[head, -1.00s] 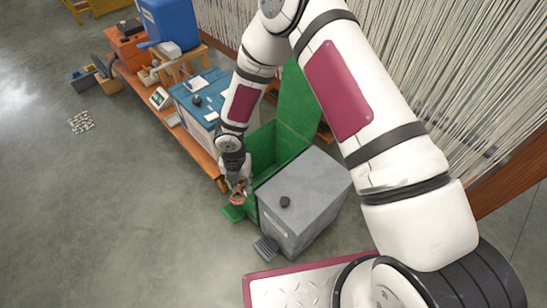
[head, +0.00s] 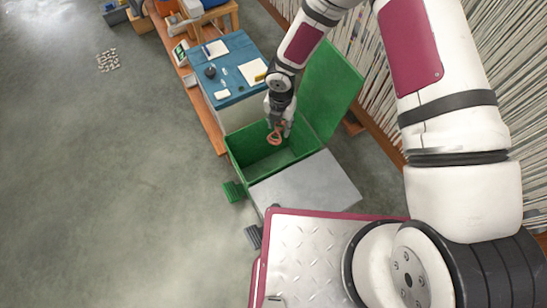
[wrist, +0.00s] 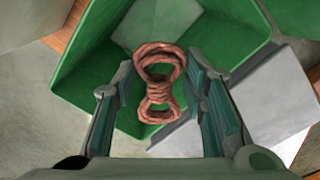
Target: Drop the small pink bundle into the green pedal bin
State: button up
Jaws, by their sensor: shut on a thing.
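The small pink bundle (head: 275,134) is a twisted skein shaped like a figure eight. My gripper (head: 279,124) is shut on it and holds it over the open green pedal bin (head: 237,158). In the wrist view the bundle (wrist: 158,92) sits between the two fingers of my gripper (wrist: 160,98), with the green bin (wrist: 75,88) around and below it. The bin's green lid (head: 333,88) stands up at its back, and its green pedal (head: 233,191) is on the floor in front. The bin's inside looks empty where it shows.
A grey bin (head: 310,184) with a closed lid stands right beside the green one. A blue-topped cabinet (head: 228,70) with papers and small items is on the other side. Hanging strands (head: 372,95) line the wall behind. The floor at left is mostly clear.

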notch_tip(320, 180, down, 6)
jog(key=b, duration=0.4)
jog(key=o, duration=0.9)
notch_tip(320, 180, up, 12)
dwell(0.7)
